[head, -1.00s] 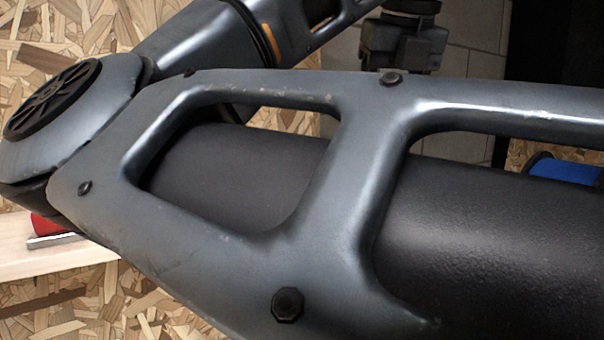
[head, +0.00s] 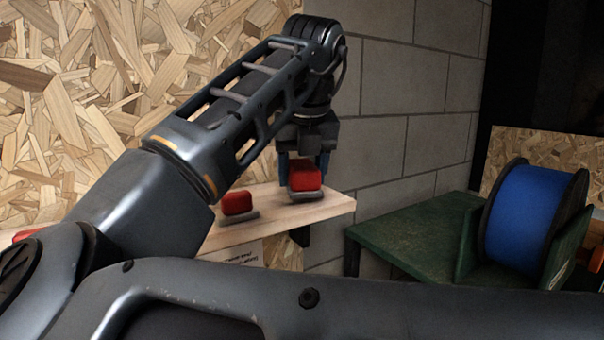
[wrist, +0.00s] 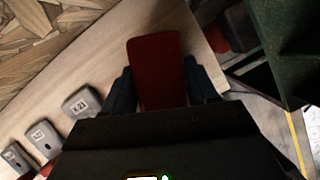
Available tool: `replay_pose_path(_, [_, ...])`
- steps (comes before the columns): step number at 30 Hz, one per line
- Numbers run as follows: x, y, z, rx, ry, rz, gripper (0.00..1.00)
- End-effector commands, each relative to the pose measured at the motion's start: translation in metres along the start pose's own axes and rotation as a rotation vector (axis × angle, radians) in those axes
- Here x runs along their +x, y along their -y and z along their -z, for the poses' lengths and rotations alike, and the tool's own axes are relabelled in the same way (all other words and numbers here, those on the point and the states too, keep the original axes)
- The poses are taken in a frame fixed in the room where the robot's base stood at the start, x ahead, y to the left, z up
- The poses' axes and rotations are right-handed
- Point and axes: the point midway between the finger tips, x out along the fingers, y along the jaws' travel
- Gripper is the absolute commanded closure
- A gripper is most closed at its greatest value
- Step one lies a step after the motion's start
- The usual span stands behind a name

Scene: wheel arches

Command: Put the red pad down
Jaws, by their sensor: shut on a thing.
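My gripper (head: 305,170) is over the right end of a wooden shelf (head: 335,205), its blue fingers shut on a red pad (head: 305,177). In the wrist view the red pad (wrist: 158,72) lies between the two fingers, above the pale shelf board (wrist: 105,60). A grey base (head: 305,194) shows right under the held pad in the head view; I cannot tell whether the base rests on the shelf. Another red pad (head: 238,202) on a grey base stands on the shelf to the left.
Grey tagged blocks (wrist: 80,103) line the shelf in the wrist view. A green bench (head: 425,235) with a blue spool (head: 530,215) stands to the right. A chipboard wall (head: 100,90) and a block wall (head: 400,110) are behind. My arm covers the lower head view.

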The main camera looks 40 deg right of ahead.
Motion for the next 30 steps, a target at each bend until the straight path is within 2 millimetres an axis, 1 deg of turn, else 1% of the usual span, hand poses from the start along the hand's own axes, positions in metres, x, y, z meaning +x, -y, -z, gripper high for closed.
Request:
replay_pose_path(3, [0.0105,0.0003,0.0048,0.000,-0.001,0.000,0.71])
replay_pose_path(13, [0.0147,0.0004,0.0063,0.000,0.000,0.000,0.71])
replay_pose_path(14, [0.0147,0.0004,0.0063,0.000,0.000,0.000,0.41])
replay_pose_path(21, [0.0140,0.0005,0.0060,0.000,0.000,0.000,0.18])
replay_pose_path(22, [0.0140,0.0005,0.0060,0.000,0.000,0.000,0.17])
replay_pose_path(30, [0.0116,0.0004,0.0050,0.000,0.000,-0.001,0.17])
